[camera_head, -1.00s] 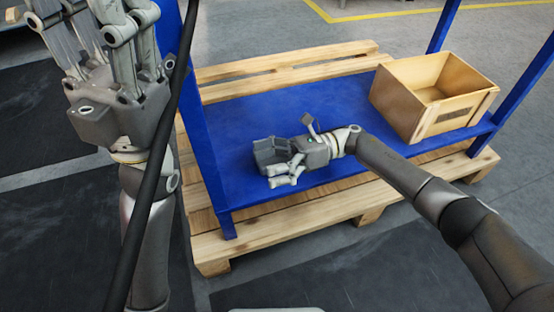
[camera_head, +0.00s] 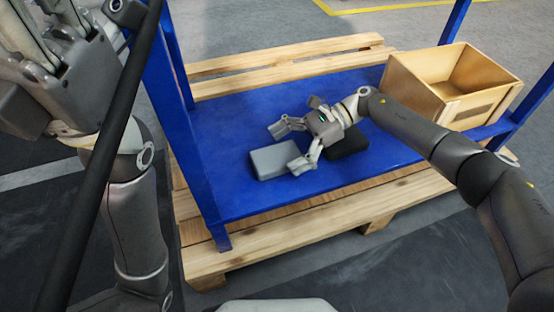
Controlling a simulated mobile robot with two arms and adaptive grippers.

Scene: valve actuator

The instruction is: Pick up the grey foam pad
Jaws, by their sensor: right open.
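The grey foam pad (camera_head: 272,162), a light grey block, lies flat on the blue shelf (camera_head: 225,120). My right gripper (camera_head: 292,146) is open at the right end of the pad. One finger is by the pad's far right side, and the other is at its near right corner. Whether the fingers touch the pad, I cannot tell. My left gripper (camera_head: 75,50) is at the upper left, away from the shelf, with its fingers partly cut off by the frame edge.
A wooden crate (camera_head: 455,113) stands at the shelf's right end. Blue posts (camera_head: 187,150) rise at the shelf's corners. A wooden pallet (camera_head: 345,208) is underneath.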

